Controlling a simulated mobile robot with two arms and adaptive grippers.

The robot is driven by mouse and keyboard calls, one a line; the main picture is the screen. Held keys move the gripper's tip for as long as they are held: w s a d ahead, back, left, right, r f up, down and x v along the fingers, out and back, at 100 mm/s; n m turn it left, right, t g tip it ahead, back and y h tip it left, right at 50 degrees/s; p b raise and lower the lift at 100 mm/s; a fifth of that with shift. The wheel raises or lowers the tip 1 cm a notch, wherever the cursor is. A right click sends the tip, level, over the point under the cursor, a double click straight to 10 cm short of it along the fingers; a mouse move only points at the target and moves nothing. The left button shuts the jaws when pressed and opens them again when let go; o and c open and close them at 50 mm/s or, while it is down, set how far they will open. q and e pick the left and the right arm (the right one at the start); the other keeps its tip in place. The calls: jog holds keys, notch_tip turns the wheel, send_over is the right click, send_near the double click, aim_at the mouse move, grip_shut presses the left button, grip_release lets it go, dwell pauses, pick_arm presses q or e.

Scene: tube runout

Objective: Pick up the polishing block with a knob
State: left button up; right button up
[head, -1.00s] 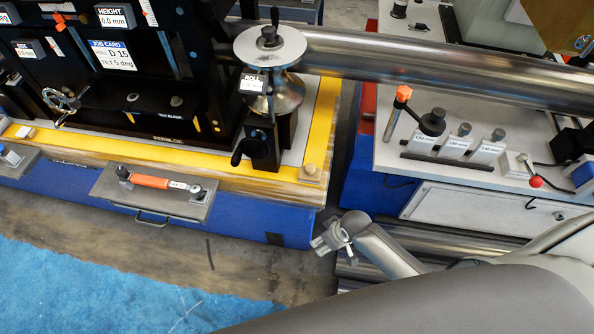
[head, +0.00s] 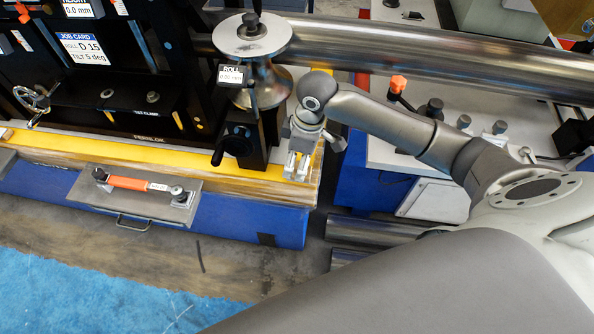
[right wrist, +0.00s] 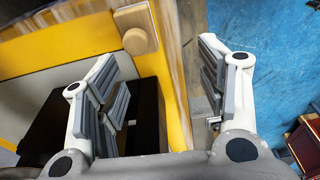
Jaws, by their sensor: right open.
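The polishing block (right wrist: 131,15) is a light wooden block with a round knob (right wrist: 137,41). In the right wrist view it lies at the top, on the yellow-edged bench corner, ahead of the fingers and apart from them. In the head view now my right gripper hides it. My right gripper (head: 297,172) points down over that bench corner. In the right wrist view its fingers (right wrist: 163,68) are spread and empty. My left gripper is in neither view.
The roll stand (head: 262,85) rises close left of my right gripper, with a long steel tube (head: 420,72) running right. A grey tray (head: 135,193) with an orange-handled tool projects from the bench front. A grey bench (head: 385,150) with knobbed blocks stands right.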

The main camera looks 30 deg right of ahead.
jog(key=shift+w+d+r, duration=0.25)
jog(key=shift+d+r, duration=0.1)
jog(key=shift+d, duration=0.15)
jog(key=shift+w+d+r, duration=0.25)
jog(key=shift+d+r, duration=0.05)
jog(key=shift+d, duration=0.2)
jog(key=f, duration=0.5)
jog(key=shift+w+a+f, duration=0.2)
jog(key=shift+w, duration=0.05)
jog(key=f, duration=0.5)
jog(key=shift+w+f, duration=0.1)
jog(key=shift+w, duration=0.25)
jog(key=c, duration=1.1)
